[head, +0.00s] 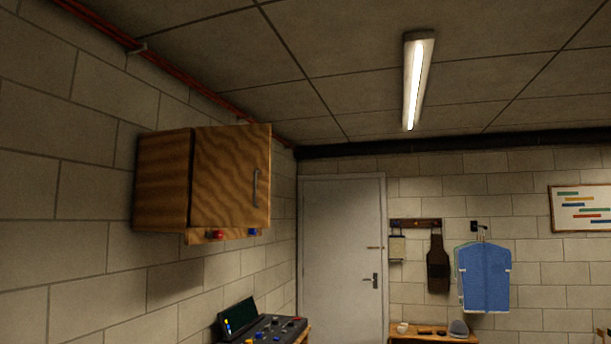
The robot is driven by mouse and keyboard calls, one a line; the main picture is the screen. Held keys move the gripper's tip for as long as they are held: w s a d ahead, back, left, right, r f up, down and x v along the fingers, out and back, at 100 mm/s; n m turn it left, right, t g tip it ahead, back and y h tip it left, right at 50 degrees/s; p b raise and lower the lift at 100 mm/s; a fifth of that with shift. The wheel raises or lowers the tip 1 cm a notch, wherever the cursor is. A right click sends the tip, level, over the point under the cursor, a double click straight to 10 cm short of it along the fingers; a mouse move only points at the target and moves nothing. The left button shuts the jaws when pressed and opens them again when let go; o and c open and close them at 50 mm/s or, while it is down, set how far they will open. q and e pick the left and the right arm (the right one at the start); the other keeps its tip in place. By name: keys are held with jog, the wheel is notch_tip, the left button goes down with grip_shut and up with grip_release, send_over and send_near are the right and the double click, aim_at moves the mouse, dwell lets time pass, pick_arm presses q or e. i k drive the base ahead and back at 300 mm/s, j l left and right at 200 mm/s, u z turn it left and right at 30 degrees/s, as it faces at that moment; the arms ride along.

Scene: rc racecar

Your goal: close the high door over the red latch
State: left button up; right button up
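A wooden cabinet (162,180) hangs high on the left block wall. Its visible wooden door (225,175) has a vertical grey handle (256,188) near its right edge. The door appears to stand partly open, its handle edge swung out from the cabinet; the gap behind it is hidden. The red latch (216,235) is on the strip under the cabinet, below the door. A blue latch (252,232) sits to its right on the same strip. Whether a second door lies behind the visible one cannot be seen. Neither of my grippers is in view.
Below the cabinet is a dark device with a screen (240,316). A grey room door (341,255) stands in the far wall. Blue clothing (484,276) and a dark apron (438,264) hang right of it. The space right of the cabinet looks clear.

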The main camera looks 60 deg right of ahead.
aim_at(232, 174)
jog(key=j+z, duration=0.15)
jog(key=z, duration=0.35)
jog(key=j+z, duration=0.2)
jog(key=z, duration=0.25)
jog(key=j+z, duration=0.2)
jog(key=z, duration=0.3)
jog(key=j+z, duration=0.15)
jog(key=z, duration=0.35)
jog(key=k+j, duration=0.2)
jog(key=i, duration=0.5)
